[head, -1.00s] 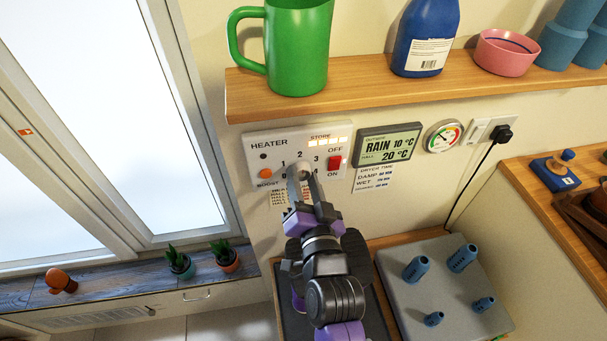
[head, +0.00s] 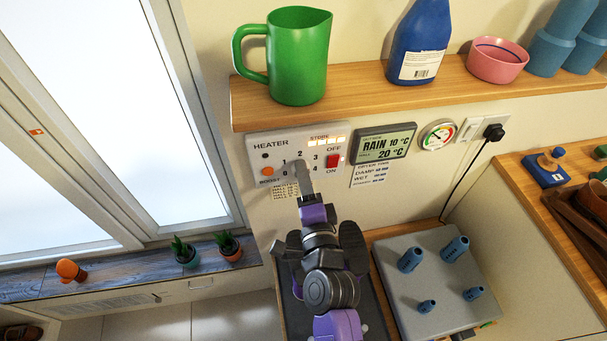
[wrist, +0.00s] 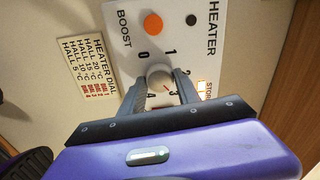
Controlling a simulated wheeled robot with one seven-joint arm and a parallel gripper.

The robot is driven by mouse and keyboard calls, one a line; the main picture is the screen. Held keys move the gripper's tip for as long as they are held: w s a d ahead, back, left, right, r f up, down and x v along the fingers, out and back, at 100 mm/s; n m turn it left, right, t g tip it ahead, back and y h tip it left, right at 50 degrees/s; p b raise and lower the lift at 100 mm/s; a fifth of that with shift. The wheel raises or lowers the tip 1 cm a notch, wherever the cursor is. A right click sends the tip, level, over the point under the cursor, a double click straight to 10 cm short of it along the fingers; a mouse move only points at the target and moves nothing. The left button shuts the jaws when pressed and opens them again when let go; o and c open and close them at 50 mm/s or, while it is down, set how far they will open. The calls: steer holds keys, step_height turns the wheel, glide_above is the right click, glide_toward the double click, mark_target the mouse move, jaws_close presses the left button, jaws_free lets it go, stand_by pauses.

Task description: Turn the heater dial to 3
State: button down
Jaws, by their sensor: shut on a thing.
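The white heater panel (head: 276,153) is on the wall under the shelf, with numbers 0 to 4 around a pale round dial (wrist: 158,75). My gripper (head: 302,174) reaches up to it from below. In the wrist view its two fingers stand on either side of the dial, shut on it. A small red mark shows on the dial's face, on the side towards the 3. The fingers partly cover the dial's edge and the numbers near it, so its exact alignment is hard to tell. In the head view my fingers hide most of the dial.
A red OFF/ON switch (head: 333,161) and an orange boost button (head: 267,171) flank the dial. A wooden shelf (head: 400,98) with a green jug (head: 299,60) runs above. A grey board (head: 410,305) with blue pegs stands below right. A weather display (head: 385,145) hangs right.

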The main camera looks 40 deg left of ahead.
steer(key=shift+f+m, duration=0.1)
steer(key=shift+m, duration=0.6)
steer(key=c, duration=0.9)
jaws_free()
steer(key=b+v, duration=0.1)
steer(key=v, duration=0.6)
steer(key=shift+s+d, duration=0.25)
steer(key=shift+d, duration=0.05)
